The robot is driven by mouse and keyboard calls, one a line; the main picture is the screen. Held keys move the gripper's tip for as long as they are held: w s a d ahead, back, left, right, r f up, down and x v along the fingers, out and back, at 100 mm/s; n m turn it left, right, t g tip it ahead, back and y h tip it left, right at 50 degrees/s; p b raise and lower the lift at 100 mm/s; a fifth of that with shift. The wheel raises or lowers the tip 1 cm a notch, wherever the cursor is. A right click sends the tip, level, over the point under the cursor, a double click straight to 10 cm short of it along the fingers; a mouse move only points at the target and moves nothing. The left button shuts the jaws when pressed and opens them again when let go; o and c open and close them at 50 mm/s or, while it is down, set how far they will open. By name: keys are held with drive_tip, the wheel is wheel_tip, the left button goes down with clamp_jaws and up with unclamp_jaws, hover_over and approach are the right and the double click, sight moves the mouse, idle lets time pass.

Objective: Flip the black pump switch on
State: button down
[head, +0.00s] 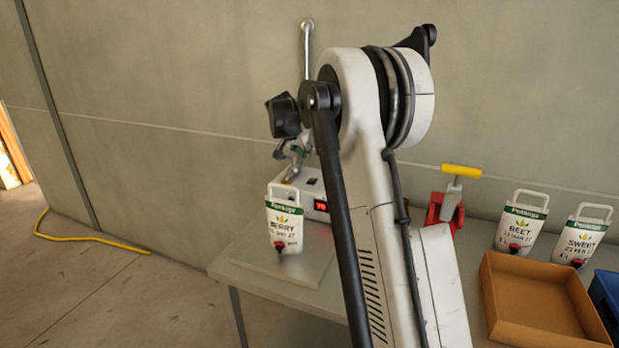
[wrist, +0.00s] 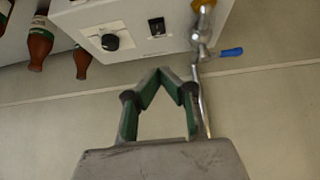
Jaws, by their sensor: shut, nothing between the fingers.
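The black pump switch (wrist: 157,27) is a small black rectangle on the front of a white box (wrist: 130,12) in the wrist view, right of a round black knob (wrist: 110,42). My gripper (wrist: 163,71) is shut and empty; its green-padded fingertips meet below the switch in the picture, with a visible gap between. I cannot tell the distance in depth. In the head view the box (head: 314,190) stands on the table with a red display (head: 320,206), partly hidden by a pouch and my arm. My gripper (head: 292,153) shows small above it.
A metal tap with a blue lever (wrist: 231,52) is right of the switch. Brown bottles (wrist: 40,45) are at left. In the head view, a white BERRY pouch (head: 284,228) stands in front of the box. A cardboard tray (head: 490,300) and more pouches (head: 521,222) are at right.

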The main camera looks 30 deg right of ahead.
drive_tip(key=p, duration=0.1)
hover_over(312, 180)
drive_tip(key=s+a, duration=0.1)
drive_tip(key=a, duration=0.1)
drive_tip(key=f, duration=0.8)
drive_tip(key=shift+d, duration=0.25)
drive_tip(key=shift+s+a+f, duration=0.1)
drive_tip(key=shift+a+f, duration=0.1)
drive_tip(key=shift+f, duration=0.95)
drive_tip(key=shift+s+f, duration=0.1)
drive_tip(key=shift+f, duration=0.65)
